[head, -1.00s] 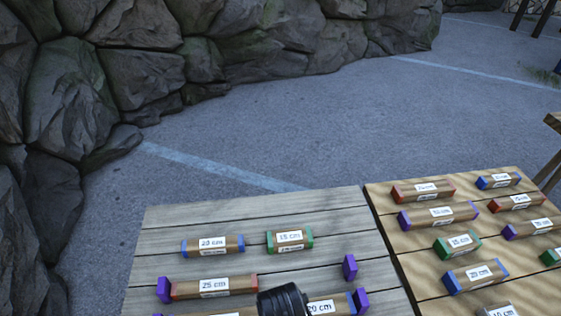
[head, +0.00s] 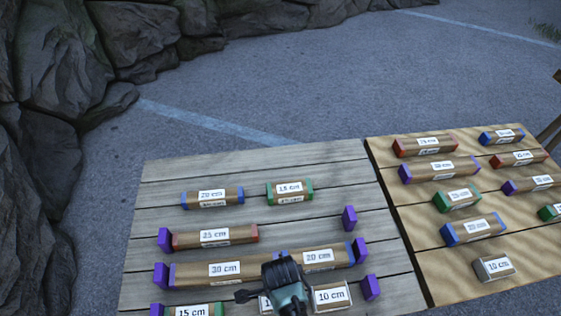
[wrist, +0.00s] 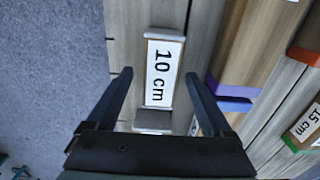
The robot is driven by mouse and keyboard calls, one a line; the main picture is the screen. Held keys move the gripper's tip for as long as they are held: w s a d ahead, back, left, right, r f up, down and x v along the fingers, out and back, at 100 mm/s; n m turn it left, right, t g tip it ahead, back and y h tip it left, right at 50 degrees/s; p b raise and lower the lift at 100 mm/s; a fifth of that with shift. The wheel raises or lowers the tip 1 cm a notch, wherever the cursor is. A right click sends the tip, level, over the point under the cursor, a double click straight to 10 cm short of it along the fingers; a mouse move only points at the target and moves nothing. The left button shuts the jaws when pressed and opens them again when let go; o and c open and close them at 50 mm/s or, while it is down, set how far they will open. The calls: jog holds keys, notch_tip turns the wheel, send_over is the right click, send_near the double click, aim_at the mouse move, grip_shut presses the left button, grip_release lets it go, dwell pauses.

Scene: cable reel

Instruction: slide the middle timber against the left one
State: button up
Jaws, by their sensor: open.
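In the front row of the grey table, the left timber (head: 190,310) is labelled 15 cm with green ends, cut by the bottom edge. The middle timber (head: 264,303) is mostly hidden behind my gripper (head: 285,300); a bit of its label shows. The right timber (head: 331,297), labelled 10 cm, has pale ends. In the wrist view, a 10 cm timber (wrist: 163,72) with pale ends lies between the fingers of my gripper (wrist: 158,75). The fingers are open, apart on either side of it. Their height above the table is hard to tell.
Behind it, a 30 cm (head: 222,269) and a 20 cm timber (head: 318,256) lie end to end between purple blocks (head: 160,275). Another purple block (head: 371,287) stands right of the front row. A second table (head: 415,255) on the right holds several timbers.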

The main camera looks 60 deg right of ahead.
jog(key=shift+f, duration=0.3)
jog(key=shift+c, duration=0.3)
grip_shut()
